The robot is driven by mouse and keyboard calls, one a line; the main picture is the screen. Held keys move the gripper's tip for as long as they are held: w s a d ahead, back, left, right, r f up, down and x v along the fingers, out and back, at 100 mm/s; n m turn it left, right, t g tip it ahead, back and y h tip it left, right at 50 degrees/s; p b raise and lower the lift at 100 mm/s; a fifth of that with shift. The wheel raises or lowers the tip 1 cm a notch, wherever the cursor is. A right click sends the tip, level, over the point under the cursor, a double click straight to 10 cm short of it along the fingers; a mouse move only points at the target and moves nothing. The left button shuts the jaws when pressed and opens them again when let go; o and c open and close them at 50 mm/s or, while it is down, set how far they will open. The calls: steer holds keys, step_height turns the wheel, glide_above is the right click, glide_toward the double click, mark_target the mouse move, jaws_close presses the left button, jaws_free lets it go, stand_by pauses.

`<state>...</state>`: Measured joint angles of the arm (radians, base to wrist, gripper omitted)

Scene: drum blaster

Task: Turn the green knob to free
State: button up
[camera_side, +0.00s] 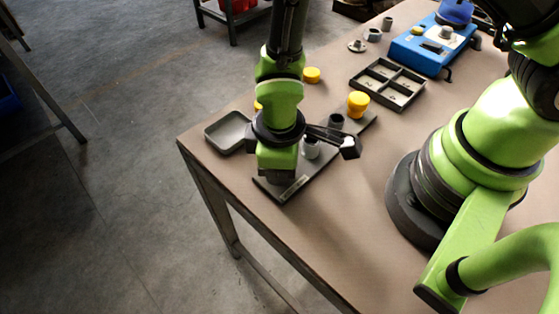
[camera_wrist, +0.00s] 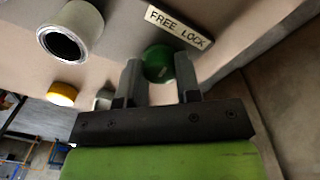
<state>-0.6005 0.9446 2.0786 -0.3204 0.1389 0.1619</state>
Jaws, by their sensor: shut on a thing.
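The green knob (camera_wrist: 158,60) shows in the wrist view between the two fingers of my gripper (camera_wrist: 158,75), beside a white label (camera_wrist: 180,25) reading FREE LOCK. My gripper is shut on the knob, one finger on each side. No pointer shows clearly, so I cannot tell which word the knob is turned to. In the side view my arm comes down over the front of the dark base plate (camera_side: 284,192) and hides the knob. The label (camera_side: 295,187) lies near the plate's front end.
A grey hollow cylinder (camera_side: 311,150) stands close beside my gripper. A yellow-capped part (camera_side: 357,104) stands farther along the plate. A grey tray (camera_side: 229,132), a divided tray (camera_side: 389,83) and a blue box (camera_side: 430,48) are on the table.

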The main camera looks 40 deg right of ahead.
steer(key=n, duration=0.4)
steer(key=shift+n, duration=2.1)
steer(key=o, duration=0.9)
steer(key=shift+r, duration=0.15)
steer(key=r, duration=0.9)
steer(key=shift+s+r, duration=0.2)
steer(key=shift+r, duration=0.15)
